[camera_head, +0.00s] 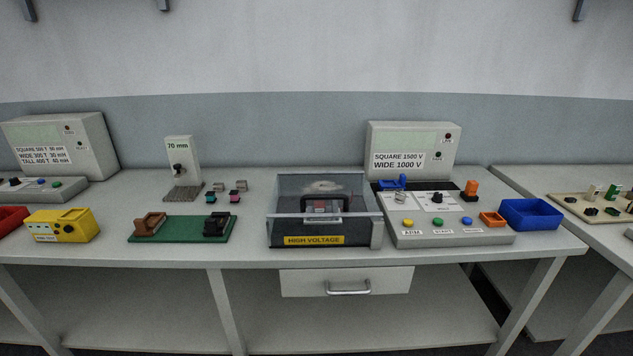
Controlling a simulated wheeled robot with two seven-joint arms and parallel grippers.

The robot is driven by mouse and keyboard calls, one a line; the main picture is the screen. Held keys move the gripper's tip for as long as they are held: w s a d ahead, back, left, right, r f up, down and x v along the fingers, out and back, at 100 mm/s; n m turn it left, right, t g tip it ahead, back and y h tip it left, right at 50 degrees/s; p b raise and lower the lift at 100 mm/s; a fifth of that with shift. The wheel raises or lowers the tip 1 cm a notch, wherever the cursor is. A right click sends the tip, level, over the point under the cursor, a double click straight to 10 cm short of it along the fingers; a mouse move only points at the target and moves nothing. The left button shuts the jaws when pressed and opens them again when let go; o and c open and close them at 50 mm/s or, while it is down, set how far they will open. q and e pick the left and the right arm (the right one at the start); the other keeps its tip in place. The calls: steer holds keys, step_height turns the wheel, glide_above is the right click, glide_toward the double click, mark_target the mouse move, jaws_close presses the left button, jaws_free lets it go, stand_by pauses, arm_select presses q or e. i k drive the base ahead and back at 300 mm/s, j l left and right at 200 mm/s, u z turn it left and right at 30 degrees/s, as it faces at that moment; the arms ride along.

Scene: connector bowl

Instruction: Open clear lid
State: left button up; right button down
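A box with a clear lid (285,192) stands near the middle of the long table. The lid looks closed over the box. A yellow HIGH VOLTAGE label (314,240) is on its front. Through the lid I see a dark fixture (322,207) with a red part, and a pale shape behind it. A light handle-like bar shows at the front of the lid; I cannot tell exactly what it joins. Neither of my grippers is in the head view.
A grey console (455,240) with buttons stands right of the box, close to it. A blue bin (530,214) is farther right. A green board (181,229) lies to the left, with clear table between. A drawer (346,282) hangs under the tabletop.

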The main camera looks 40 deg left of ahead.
mark_target(331, 196)
steer(key=u, duration=1.1)
steer(key=i+l+u, duration=0.1)
steer(key=l, duration=0.25)
